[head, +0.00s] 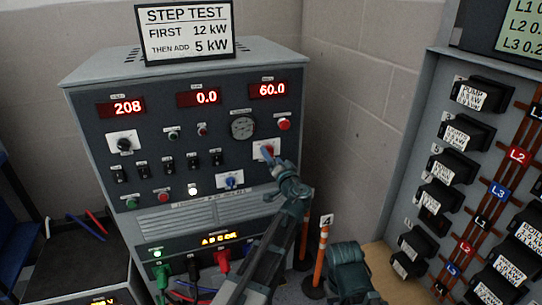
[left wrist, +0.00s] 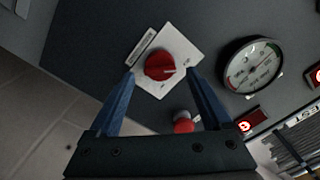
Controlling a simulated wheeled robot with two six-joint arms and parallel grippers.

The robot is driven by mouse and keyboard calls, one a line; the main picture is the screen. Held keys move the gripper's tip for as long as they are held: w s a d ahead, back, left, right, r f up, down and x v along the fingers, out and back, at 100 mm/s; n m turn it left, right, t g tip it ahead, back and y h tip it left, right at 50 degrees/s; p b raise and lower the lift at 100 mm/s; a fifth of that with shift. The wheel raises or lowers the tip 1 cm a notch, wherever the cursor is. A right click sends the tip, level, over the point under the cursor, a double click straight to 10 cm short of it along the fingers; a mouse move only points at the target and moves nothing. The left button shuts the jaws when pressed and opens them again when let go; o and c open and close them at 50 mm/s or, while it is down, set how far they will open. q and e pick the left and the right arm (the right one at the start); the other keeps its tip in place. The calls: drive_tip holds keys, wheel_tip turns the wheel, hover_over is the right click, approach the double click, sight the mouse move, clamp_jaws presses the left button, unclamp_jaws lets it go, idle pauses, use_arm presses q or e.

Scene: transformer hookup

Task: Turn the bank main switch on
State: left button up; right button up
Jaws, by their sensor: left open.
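A red rotary switch (left wrist: 160,66) on a white square plate is on the dark panel of the grey load bank (head: 180,120). I take it for the bank main switch; its label is too small to read. In the head view this switch (head: 267,149) is at the panel's right side, partly covered by my gripper. My left gripper (head: 270,160) is open, its blue fingers pointing at the panel. In the left wrist view the fingers (left wrist: 161,76) are on either side of the plate, with the knob between them, apparently not gripped.
A red button (head: 284,124), a round gauge (head: 243,128) and a blue switch (head: 230,180) are nearby on the panel. A breaker board (head: 420,190) stands at right. An orange-white post (head: 319,255) stands between. Coloured plugs (head: 222,260) are low on the bank.

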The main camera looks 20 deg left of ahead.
use_arm(q)
drive_tip(key=shift+x, duration=0.95)
drive_tip(key=shift+s, duration=0.1)
clamp_jaws()
